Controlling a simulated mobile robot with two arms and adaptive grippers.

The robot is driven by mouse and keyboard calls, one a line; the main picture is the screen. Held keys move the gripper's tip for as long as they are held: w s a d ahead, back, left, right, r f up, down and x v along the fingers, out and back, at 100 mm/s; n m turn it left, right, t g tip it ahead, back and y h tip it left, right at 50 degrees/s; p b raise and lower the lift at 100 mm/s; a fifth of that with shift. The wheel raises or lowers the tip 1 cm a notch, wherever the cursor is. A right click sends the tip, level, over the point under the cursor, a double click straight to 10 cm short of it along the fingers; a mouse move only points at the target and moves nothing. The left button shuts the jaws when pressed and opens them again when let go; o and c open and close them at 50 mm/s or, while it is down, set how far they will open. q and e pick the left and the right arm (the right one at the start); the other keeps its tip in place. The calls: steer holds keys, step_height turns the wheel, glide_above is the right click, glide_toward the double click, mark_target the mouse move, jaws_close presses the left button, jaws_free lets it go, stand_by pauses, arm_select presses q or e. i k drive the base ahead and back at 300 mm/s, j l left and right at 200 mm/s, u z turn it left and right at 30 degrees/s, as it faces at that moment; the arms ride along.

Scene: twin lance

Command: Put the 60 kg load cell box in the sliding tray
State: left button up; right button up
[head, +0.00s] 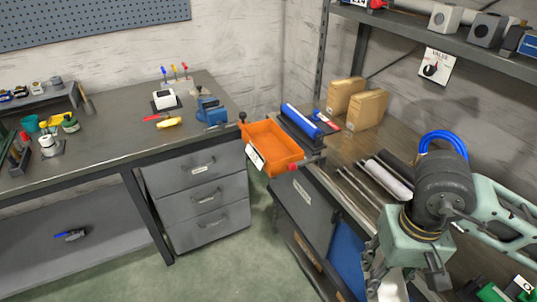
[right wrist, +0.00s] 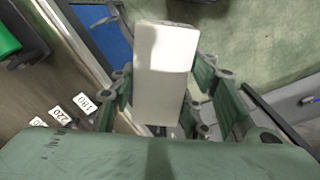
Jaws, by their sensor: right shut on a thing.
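The orange sliding tray (head: 272,147) sits at the corner between the two benches, with a white label on its front. It looks empty. My right gripper (right wrist: 163,90) is shut on a pale, plain box (right wrist: 166,62) in the right wrist view, with a finger on each side. No lettering shows on the box, so I cannot tell if it is the 60 kg load cell box. In the head view my right arm comes in at the lower right, and the pale box (head: 390,289) shows partly at the bottom edge. My left gripper is out of view.
Two cardboard boxes (head: 345,98), a blue roll (head: 302,119) and grey rolls (head: 387,179) lie on the right bench. The left bench (head: 110,138) holds a blue vise (head: 212,111) and small tools. Green floor (head: 225,262) is clear between the benches.

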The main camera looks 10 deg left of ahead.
mark_target(271, 151)
steer(key=i+j+u, duration=0.15)
steer(key=u, duration=0.35)
steer(key=i+u, duration=0.45)
steer(key=i+l, duration=0.15)
steer(key=i, duration=0.2)
